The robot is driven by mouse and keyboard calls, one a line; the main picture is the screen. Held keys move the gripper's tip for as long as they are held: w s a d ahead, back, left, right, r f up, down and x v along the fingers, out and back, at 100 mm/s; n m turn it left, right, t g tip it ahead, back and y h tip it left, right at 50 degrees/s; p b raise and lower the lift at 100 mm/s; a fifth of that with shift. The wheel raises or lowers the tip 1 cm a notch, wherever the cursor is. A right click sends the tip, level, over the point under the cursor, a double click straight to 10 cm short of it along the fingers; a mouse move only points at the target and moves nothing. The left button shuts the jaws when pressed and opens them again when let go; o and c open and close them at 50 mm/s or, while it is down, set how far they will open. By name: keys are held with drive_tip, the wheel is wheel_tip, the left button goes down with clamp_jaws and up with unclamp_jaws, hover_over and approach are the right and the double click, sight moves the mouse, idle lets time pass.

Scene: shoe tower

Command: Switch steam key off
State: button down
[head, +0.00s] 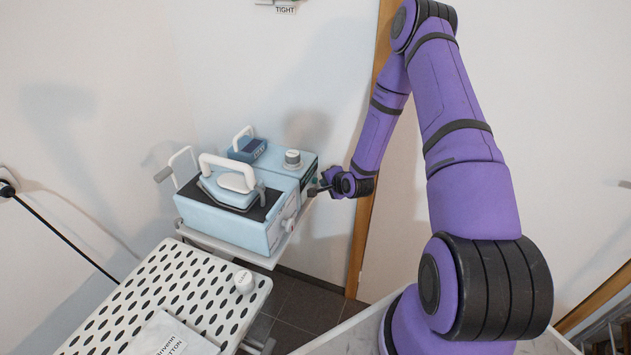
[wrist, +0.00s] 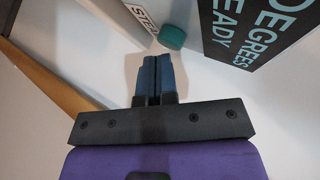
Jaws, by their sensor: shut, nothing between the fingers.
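A teal-green rounded key (wrist: 172,37) shows in the wrist view, beside a white label (wrist: 141,14) whose visible letters read "STE". The rest of that label is cut off. My gripper (wrist: 155,59) has its blue fingers shut together and empty, with the tips just below and left of the key in the picture. I cannot tell whether they touch it. In the head view, my gripper (head: 317,190) is at the right side of the light-blue steam station (head: 238,230). The key's on or off position is not clear.
A white-handled iron (head: 228,190) rests on the station, with a grey knob (head: 292,158) behind it. A dark panel (wrist: 265,35) reads "DEGREES" and "READY". A perforated white board (head: 165,285) stands in front, with a round white item (head: 243,281) on it.

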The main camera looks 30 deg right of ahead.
drive_tip(key=s+d, duration=0.3)
drive_tip(key=s, duration=0.1)
drive_tip(key=shift+s+d, duration=0.35)
drive_tip(key=shift+s, duration=0.05)
idle(0.4)
idle(0.5)
